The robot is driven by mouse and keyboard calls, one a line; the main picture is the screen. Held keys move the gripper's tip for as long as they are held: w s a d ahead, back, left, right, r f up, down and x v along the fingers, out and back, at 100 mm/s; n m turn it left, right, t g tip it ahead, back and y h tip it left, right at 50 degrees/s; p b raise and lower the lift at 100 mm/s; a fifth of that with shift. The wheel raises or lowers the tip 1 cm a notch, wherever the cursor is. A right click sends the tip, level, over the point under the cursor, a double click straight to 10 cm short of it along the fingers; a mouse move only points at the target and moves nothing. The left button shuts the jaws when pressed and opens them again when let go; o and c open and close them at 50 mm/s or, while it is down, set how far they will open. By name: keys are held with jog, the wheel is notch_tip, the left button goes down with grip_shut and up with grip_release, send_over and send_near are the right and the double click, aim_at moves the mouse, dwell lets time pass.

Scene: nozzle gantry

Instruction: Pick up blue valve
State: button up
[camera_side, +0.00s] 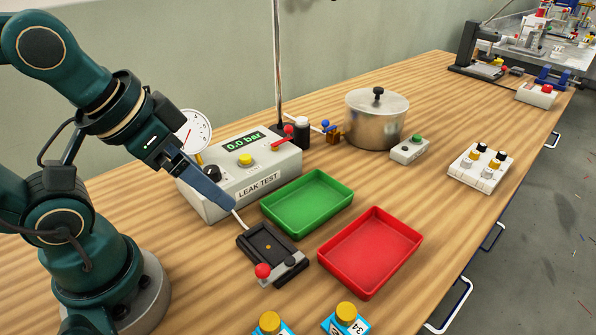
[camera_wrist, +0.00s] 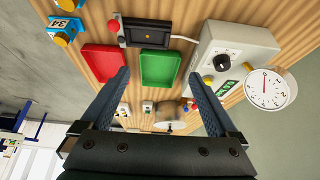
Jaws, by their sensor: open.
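Two blue valve bodies with yellow caps stand at the bottom edge of the side view, one on the right (camera_side: 345,322) marked "34" and one on the left (camera_side: 271,326), both cut off by the frame. In the wrist view a blue valve marked "34" (camera_wrist: 65,29) is at the upper left, with part of another above it (camera_wrist: 69,5). My gripper (camera_side: 230,205) is in front of the leak tester, apart from the valves. In the wrist view the gripper (camera_wrist: 160,73) is open, with nothing held between its fingers.
A black fixture (camera_side: 265,243) with a red knob, a green tray (camera_side: 348,201) and a red tray (camera_side: 330,282) lie near the gripper. The leak tester (camera_side: 215,211) stands behind it. A steel pot (camera_side: 375,122) is farther back. Both trays look empty.

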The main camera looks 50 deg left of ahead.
dwell(0.3)
jog(key=n+g, duration=0.4)
jog(key=n, duration=0.1)
send_over(275, 326)
jog(key=w+a, duration=0.3)
jog(key=w, duration=0.1)
notch_tip(275, 326, down, 4)
jog(key=s+d+f+m, duration=0.1)
jog(key=s+f, duration=0.1)
jog(key=s+d+f+m+g, duration=0.1)
jog(key=d+f, duration=0.1)
jog(key=shift+s+f+g, duration=0.15)
jog(key=shift+s+g, duration=0.15)
jog(key=shift+s, duration=0.1)
jog(key=shift+f, duration=2.45)
